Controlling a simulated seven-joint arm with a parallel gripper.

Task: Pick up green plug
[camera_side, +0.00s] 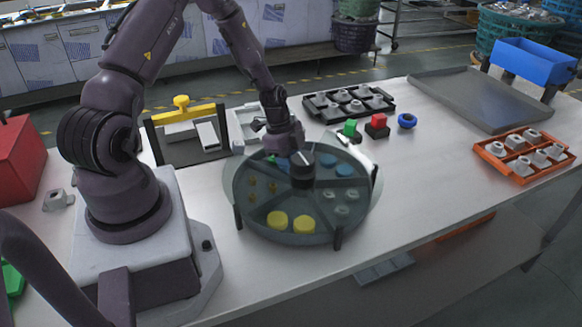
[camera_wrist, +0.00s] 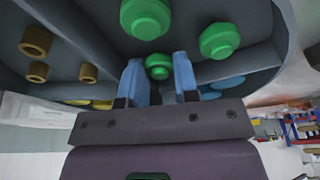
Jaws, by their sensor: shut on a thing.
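A round grey tray (camera_side: 262,226) with a clear rim and several compartments stands on the table in the side view. My gripper (camera_wrist: 158,78) reaches down into its far compartment, and its two blue fingers are shut on a small green plug (camera_wrist: 158,66). Two more green plugs, one near the top (camera_wrist: 147,18) and one to the right (camera_wrist: 219,40), sit in the same compartment just beyond the fingers. In the side view my gripper and the tray's dark centre knob (camera_side: 302,168) hide the green plugs. I cannot tell whether the held plug is clear of the tray floor.
Nearby compartments hold brown rings (camera_wrist: 36,40), yellow discs (camera_side: 277,220) and blue discs (camera_side: 328,158). An orange rack (camera_side: 522,155) stands at right.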

